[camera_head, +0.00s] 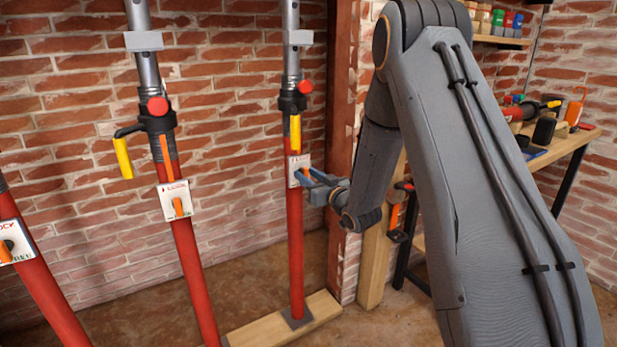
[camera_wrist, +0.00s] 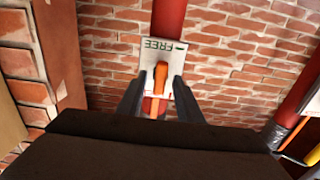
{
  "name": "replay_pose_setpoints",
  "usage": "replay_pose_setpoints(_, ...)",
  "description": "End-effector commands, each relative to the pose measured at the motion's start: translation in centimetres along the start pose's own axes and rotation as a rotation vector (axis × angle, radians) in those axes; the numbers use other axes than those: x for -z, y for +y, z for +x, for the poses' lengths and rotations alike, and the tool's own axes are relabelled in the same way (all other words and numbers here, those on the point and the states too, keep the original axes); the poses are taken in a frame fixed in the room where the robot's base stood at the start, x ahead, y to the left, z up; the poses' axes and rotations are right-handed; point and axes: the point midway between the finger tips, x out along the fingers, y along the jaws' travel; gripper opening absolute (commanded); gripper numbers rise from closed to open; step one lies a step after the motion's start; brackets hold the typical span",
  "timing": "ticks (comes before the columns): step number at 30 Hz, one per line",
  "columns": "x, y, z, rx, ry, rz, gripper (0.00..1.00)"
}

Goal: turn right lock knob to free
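The right lock knob is an orange lever (camera_wrist: 161,76) on a white plate (camera_wrist: 143,53) fixed to the right red post (camera_head: 295,240). In the wrist view the plate reads FREE, upside down, with a green mark beside the word. The knob lies roughly along the post. My gripper (camera_wrist: 160,84) is open, with one finger on each side of the knob and small gaps showing. In the head view my gripper (camera_head: 303,176) reaches the plate from the right and hides part of the knob.
Two other red posts with lock plates stand left: the middle plate (camera_head: 176,200) and left plate (camera_head: 14,242). The right post stands on a wooden plank (camera_head: 285,318). A brick wall (camera_head: 230,130) is behind. A workbench (camera_head: 555,148) with tools stands right.

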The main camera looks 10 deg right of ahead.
Motion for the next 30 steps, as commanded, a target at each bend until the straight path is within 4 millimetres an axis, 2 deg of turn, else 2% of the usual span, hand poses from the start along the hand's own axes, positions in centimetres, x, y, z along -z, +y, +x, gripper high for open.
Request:
replay_pose_setpoints(2,0.00,-0.01,-0.01,0.000,0.000,0.000,0.33)
replay_pose_setpoints(3,0.00,-0.01,-0.02,0.000,0.000,0.000,0.29)
replay_pose_setpoints(8,0.00,-0.01,-0.03,0.000,0.000,0.000,0.02)
replay_pose_setpoints(9,0.01,0.00,-0.03,0.000,0.000,0.000,0.00)
replay_pose_setpoints(20,0.09,0.03,-0.05,0.000,0.000,0.058,0.00)
replay_pose_setpoints(30,0.13,0.16,-0.10,0.000,0.000,0.307,0.00)
